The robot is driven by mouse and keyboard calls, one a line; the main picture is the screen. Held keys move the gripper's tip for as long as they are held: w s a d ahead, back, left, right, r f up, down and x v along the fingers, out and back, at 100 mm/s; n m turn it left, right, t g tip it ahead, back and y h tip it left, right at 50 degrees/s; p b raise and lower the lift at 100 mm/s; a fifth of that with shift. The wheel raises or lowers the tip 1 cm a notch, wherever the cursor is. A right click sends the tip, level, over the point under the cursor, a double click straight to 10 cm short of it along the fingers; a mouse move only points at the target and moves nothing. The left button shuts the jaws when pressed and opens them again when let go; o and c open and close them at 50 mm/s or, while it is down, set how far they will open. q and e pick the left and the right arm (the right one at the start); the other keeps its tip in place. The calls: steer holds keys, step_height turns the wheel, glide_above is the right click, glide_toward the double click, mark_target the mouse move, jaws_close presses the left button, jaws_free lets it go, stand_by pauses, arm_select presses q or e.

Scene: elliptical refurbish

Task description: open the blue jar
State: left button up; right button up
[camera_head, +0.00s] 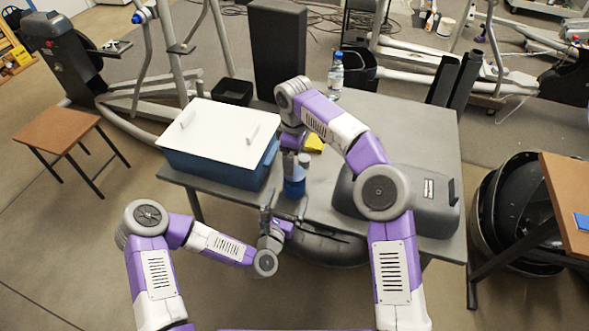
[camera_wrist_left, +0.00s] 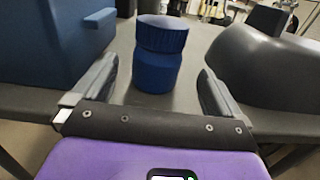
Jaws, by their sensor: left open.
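The blue jar (camera_head: 294,187) stands upright on the grey table, right of the blue box. In the left wrist view the jar (camera_wrist_left: 155,78) shows a ribbed blue lid (camera_wrist_left: 162,34) on top. My left gripper (camera_head: 281,207) is open and low on the near side of the jar. In the left wrist view the jar stands ahead, between the lines of its two fingers, touching neither. My right gripper (camera_head: 297,158) points down just above the jar and hides its top in the head view. Its jaw opening is too small to judge.
A blue box with a white lid (camera_head: 205,130) stands left of the jar. A dark grey rounded case (camera_head: 425,205) lies to the right. Behind are a yellow item (camera_head: 314,144), a water bottle (camera_head: 335,75) and a tall black block (camera_head: 277,45).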

mark_target(292, 187)
arm_select(q)
steer(key=shift+w+r, duration=0.1)
steer(key=shift+w, duration=0.55)
arm_select(e)
steer(key=shift+w, duration=0.35)
arm_select(q)
steer(key=shift+w+d, duration=0.15)
steer(key=shift+w, duration=0.2)
arm_select(e)
steer(key=shift+s, duration=0.1)
arm_select(q)
steer(key=shift+x, duration=2.85)
arm_select(e)
steer(key=shift+s, duration=0.25)
arm_select(q)
steer(key=shift+r, duration=0.15)
